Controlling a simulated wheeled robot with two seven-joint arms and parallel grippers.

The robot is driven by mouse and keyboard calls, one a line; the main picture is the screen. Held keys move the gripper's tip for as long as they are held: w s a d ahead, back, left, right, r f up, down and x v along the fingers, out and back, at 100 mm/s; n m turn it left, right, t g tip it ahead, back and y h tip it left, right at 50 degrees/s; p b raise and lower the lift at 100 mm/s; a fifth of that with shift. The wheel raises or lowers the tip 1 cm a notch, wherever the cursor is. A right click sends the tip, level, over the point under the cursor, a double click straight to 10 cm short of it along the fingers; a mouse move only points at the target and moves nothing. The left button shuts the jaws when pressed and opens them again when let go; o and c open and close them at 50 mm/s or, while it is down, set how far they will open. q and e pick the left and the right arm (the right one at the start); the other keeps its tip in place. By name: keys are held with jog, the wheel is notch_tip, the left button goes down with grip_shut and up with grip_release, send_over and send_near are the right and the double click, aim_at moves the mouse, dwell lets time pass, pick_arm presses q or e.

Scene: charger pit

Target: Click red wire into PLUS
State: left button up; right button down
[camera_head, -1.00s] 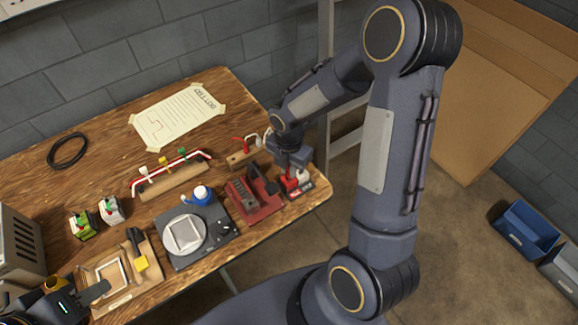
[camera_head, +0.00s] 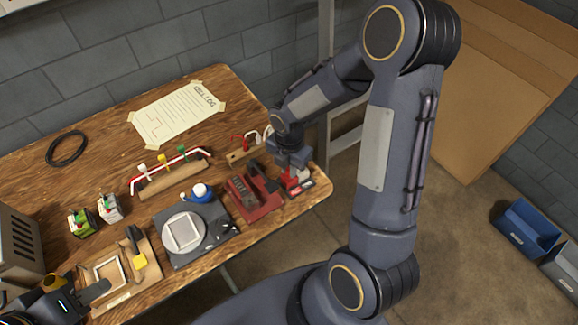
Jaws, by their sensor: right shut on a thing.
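My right gripper (camera_head: 291,172) points down at the table's right end, over a small red and white fixture (camera_head: 303,176). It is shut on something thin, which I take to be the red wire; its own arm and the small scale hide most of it. Red shows directly under the fingers, touching or very close to the fixture; I cannot tell which. A PLUS label is not readable. A red arc and a white arc of wire (camera_head: 238,142) stand at a wooden block just behind the gripper. My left gripper (camera_head: 88,294) is at the lower left, partly cut off; its jaw opening is unclear.
A dark red clamp-like fixture (camera_head: 262,207) stands left of the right gripper. A grey device (camera_head: 213,240), a wooden rack with a red and white tube (camera_head: 175,181), and small green and white blocks (camera_head: 81,222) are further left. The table's front edge is close.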

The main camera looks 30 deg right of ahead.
jog(key=c, duration=2)
grip_release()
grip_shut()
jog(key=shift+f, duration=0.2)
jog(key=o, duration=0.7)
grip_release()
jog(key=shift+c, duration=0.2)
jog(key=shift+r, duration=0.1)
